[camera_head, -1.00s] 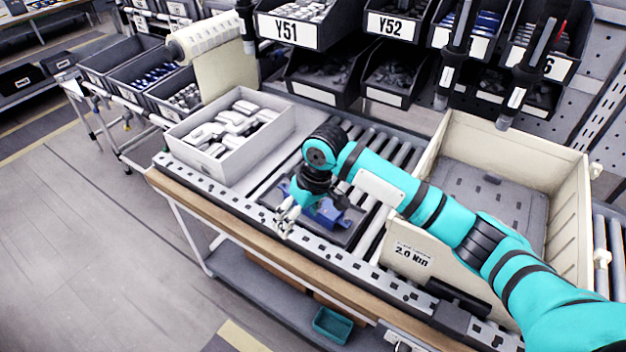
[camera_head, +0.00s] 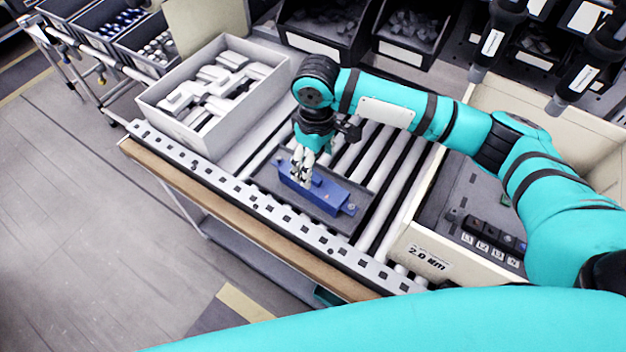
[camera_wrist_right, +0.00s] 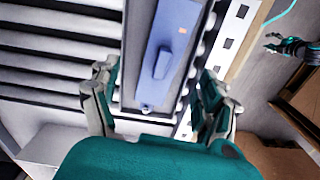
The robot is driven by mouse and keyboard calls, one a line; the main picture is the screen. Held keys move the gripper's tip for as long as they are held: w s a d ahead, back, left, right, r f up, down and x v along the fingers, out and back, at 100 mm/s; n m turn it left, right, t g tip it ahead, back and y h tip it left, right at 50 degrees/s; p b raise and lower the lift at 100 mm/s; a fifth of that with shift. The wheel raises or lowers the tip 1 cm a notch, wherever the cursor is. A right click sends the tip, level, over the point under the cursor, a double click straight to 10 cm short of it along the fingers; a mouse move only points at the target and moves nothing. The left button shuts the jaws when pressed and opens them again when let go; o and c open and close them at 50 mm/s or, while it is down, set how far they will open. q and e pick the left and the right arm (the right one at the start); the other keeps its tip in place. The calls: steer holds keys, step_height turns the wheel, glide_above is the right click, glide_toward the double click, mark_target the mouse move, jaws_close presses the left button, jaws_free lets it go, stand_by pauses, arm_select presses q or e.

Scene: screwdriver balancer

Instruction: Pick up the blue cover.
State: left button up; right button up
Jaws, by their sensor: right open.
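The blue cover (camera_head: 331,194) is a long blue piece with a raised rib, lying on a dark tray (camera_head: 259,181) on the roller conveyor. It also fills the upper middle of the right wrist view (camera_wrist_right: 176,45). My right gripper (camera_head: 301,176) points down at the cover's left part, its fingertips just above or at it. In the right wrist view (camera_wrist_right: 160,88) its fingers are spread to either side of the cover's near end. The fingers hide some of the cover in the head view. A small dark gripper, apparently my left (camera_wrist_right: 290,47), shows far off over the floor.
A pale box (camera_head: 192,131) of white parts stands left of the tray. A large beige crate (camera_head: 403,250) marked 2.0 Nm stands to the right. Hanging screwdrivers (camera_head: 498,38) and dark bins (camera_head: 322,28) are behind. A perforated rail (camera_head: 250,212) runs along the front.

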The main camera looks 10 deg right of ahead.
mark_target(313, 182)
step_height(313, 182, down, 4)
steer(key=shift+r, duration=0.2)
steer(key=f, duration=0.4)
steer(key=shift+a+f+p, duration=0.2)
steer(key=shift+a+p, duration=0.1)
steer(key=shift+p, duration=0.1)
steer(key=shift+f, duration=0.25)
arm_select(q)
steer(key=shift+w+d+r, duration=0.15)
steer(key=shift+w+r, duration=0.1)
steer(key=shift+w, duration=0.4)
steer(key=shift+w+d+r, duration=0.15)
steer(key=shift+w+r, duration=0.1)
steer(key=shift+w, duration=0.35)
arm_select(e)
steer(key=c, duration=1.4)
steer(key=shift+r, duration=0.1)
